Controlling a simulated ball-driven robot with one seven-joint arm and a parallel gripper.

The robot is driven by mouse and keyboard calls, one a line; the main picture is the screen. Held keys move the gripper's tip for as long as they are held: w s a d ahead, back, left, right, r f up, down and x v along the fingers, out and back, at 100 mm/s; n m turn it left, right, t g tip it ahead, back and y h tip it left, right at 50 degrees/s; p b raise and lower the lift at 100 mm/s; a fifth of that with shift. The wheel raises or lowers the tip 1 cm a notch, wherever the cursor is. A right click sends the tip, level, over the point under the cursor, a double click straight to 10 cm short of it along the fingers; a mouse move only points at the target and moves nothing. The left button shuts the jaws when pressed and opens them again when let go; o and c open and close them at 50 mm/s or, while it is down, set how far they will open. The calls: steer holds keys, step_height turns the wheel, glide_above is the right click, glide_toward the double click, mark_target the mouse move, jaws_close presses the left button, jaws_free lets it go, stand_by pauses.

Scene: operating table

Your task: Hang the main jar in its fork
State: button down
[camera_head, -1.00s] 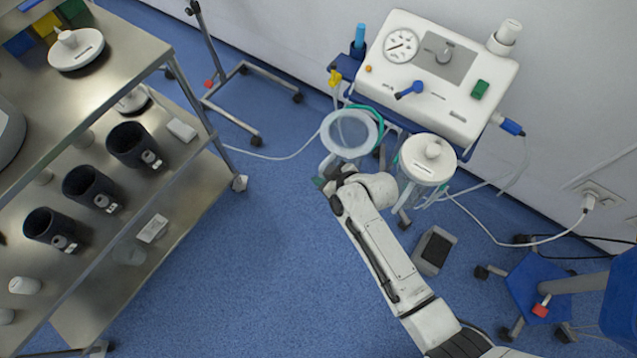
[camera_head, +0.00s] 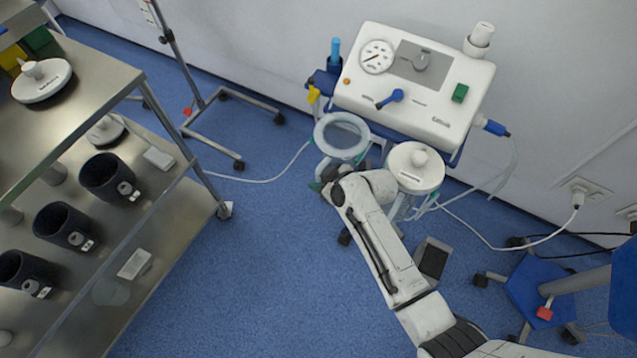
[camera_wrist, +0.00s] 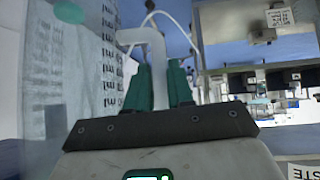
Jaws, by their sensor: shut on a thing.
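An open clear jar with a pale round rim (camera_head: 342,137) is in front of the suction unit, left of a lidded jar (camera_head: 415,168). I take the open one as the main jar. My gripper (camera_head: 326,178) is at its near side, low, mostly hidden by my arm. In the wrist view, my gripper's green fingers (camera_wrist: 163,85) are shut on a pale bent handle (camera_wrist: 153,50). The handle is beside the jar's clear wall with printed graduations (camera_wrist: 75,90). The fork is not clearly visible, and I cannot tell whether the jar rests in it.
The suction unit (camera_head: 415,85) with gauge and knobs stands by the wall. A steel shelf trolley (camera_head: 165,225) with dark cups is at left. A wheeled stand base (camera_head: 215,140), a foot pedal (camera_head: 433,258) and a blue stool base (camera_head: 540,285) stand on the floor. Open floor lies between trolley and arm.

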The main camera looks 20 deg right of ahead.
steer(key=shift+f, duration=0.15)
steer(key=c, duration=0.9)
jaws_free()
steer(key=shift+f, duration=0.1)
steer(key=p+v, duration=0.2)
steer(key=v, duration=0.9)
steer(key=s+d+r+m+g+h+p, duration=0.1)
steer(key=s+r+m+g+p, duration=0.1)
steer(key=s, duration=0.6)
steer(key=s+d+r+m+g+h+p, duration=0.1)
steer(key=s+d+r+m+g+p, duration=0.1)
steer(key=s+r, duration=0.3)
steer(key=s+d+r+m+g+h+p, duration=0.2)
steer(key=s+r+g+p, duration=0.1)
steer(key=s, duration=0.8)
steer(key=shift+r+m, duration=0.3)
steer(key=shift+r, duration=0.15)
